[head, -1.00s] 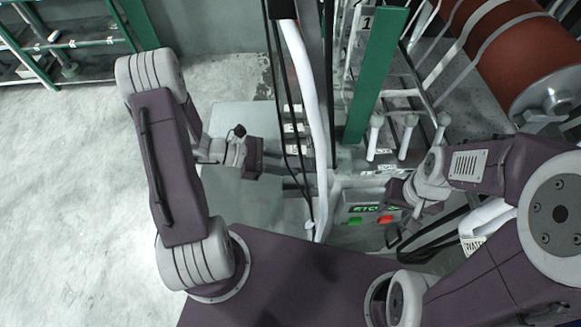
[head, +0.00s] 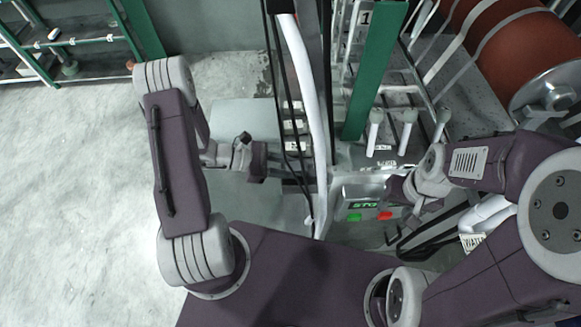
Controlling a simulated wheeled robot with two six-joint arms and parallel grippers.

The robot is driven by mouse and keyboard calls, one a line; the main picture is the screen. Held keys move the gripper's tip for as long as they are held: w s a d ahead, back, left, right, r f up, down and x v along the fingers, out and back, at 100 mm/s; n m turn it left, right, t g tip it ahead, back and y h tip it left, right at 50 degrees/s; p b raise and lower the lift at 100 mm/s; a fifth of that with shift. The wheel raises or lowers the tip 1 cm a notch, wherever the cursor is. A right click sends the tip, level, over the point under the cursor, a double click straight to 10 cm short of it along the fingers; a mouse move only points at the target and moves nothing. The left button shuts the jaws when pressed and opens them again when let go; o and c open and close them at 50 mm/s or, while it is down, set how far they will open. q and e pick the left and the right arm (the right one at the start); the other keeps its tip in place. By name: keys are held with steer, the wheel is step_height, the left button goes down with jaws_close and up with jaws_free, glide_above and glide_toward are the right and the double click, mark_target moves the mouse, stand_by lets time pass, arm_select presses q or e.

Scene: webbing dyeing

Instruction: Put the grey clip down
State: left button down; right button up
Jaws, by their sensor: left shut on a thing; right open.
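My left gripper (head: 264,167) is held over the grey table plate (head: 236,116), near its right side and just left of the hanging black cords. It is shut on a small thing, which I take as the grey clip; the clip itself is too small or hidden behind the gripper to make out. My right gripper (head: 394,198) is open beside the control box with the lit green display, at the right. I see nothing between its fingers.
A control box (head: 348,194) with green and red buttons stands right of centre. A white pole (head: 302,75) and black cords rise beside the plate. A green post (head: 374,75), white pegs (head: 408,125) and a red-brown roller (head: 512,45) are at right. Floor at left is clear.

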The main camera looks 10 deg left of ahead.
arm_select(q)
steer(key=shift+s+f, duration=0.2)
steer(key=shift+f, duration=0.25)
steer(key=c, duration=1)
jaws_free()
steer(key=shift+r, duration=0.15)
steer(key=shift+r+p, duration=0.55)
steer(key=shift+p, duration=0.15)
steer(key=a, duration=0.1)
steer(key=a+b, duration=0.1)
steer(key=shift+a+r, duration=0.25)
steer(key=shift+a, duration=0.1)
steer(key=b+v, duration=0.1)
steer(key=v, duration=0.8)
steer(key=s+d+m+g+y, duration=0.1)
steer(key=m+y, duration=0.3)
steer(key=m, duration=0.3)
steer(key=s+d+m+y, duration=0.1)
steer(key=s+m+y, duration=0.1)
steer(key=m+y, duration=0.2)
steer(key=s+d+r+m+g+y, duration=0.1)
steer(key=m+y, duration=0.3)
steer(key=m, duration=0.6)
steer(key=shift+s+d+r+g+y, duration=0.1)
steer(key=shift+s+g+y, duration=0.1)
steer(key=shift+s, duration=0.15)
steer(key=shift+s+d+g+y, duration=0.1)
steer(key=shift+s+d+y, duration=0.1)
steer(key=shift+s, duration=0.2)
